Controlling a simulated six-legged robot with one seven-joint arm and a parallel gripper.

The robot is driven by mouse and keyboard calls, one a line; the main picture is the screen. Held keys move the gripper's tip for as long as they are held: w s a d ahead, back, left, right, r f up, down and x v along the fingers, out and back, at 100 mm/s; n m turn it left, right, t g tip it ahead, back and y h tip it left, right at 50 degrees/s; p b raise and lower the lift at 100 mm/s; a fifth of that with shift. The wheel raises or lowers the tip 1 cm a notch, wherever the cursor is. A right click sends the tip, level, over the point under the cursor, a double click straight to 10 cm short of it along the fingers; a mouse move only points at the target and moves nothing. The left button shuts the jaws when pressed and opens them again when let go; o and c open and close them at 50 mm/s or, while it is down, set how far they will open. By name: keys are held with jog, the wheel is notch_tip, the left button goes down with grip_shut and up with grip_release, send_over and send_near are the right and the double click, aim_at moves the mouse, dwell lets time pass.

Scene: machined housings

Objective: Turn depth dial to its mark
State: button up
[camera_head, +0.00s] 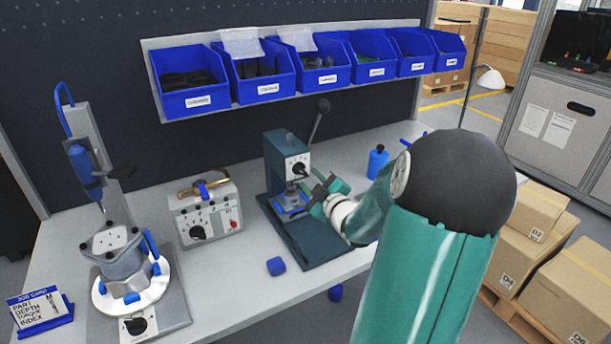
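The teal press (279,163) stands upright on its dark base plate at the middle of the bench. Its white face carries a black dial (298,169) with small marks around it, too small to read; I take this as the depth dial. My gripper (309,184) is just right of and below this dial, in front of the press. Its two jaws look spread apart with nothing between them, and no contact with the dial can be made out. A job card (40,308) at the front left lists part, depth, torque and index; its values are not clearly legible.
A grey control box (205,213) stands left of the press. A fixture with a metal housing (117,258) and another dial (135,325) is at the left. Blue bins (193,83) hang above; a blue bottle (377,162) stands right.

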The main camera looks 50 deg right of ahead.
aim_at(303, 173)
jog(key=shift+x, duration=2)
grip_shut()
